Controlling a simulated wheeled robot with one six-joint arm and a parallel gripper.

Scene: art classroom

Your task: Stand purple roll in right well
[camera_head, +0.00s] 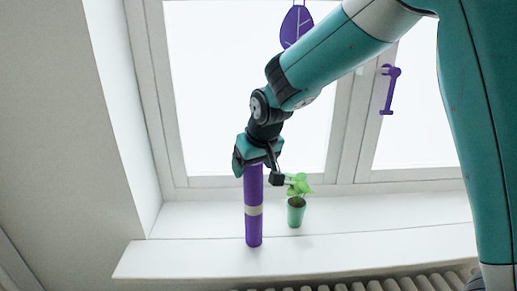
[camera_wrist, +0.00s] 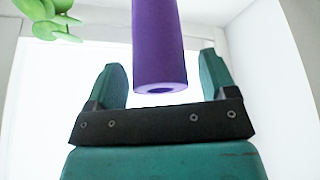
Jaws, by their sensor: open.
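The purple roll (camera_head: 254,215) stands upright on the white window sill, with a pale band around its middle. My gripper (camera_head: 256,166) is at the roll's top end, and the arm hides that end in the head view. In the wrist view the roll (camera_wrist: 158,45) lies between my two open fingers (camera_wrist: 161,62), with its hollow end near the palm. Gaps show on both sides of it there. No well is in view.
A small green plant in a green pot (camera_head: 296,214) stands close to the right of the roll. The sill (camera_head: 185,258) is bare to the left. The window (camera_head: 240,90) is behind, with a purple handle (camera_head: 389,90), and a radiator (camera_head: 400,281) is below.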

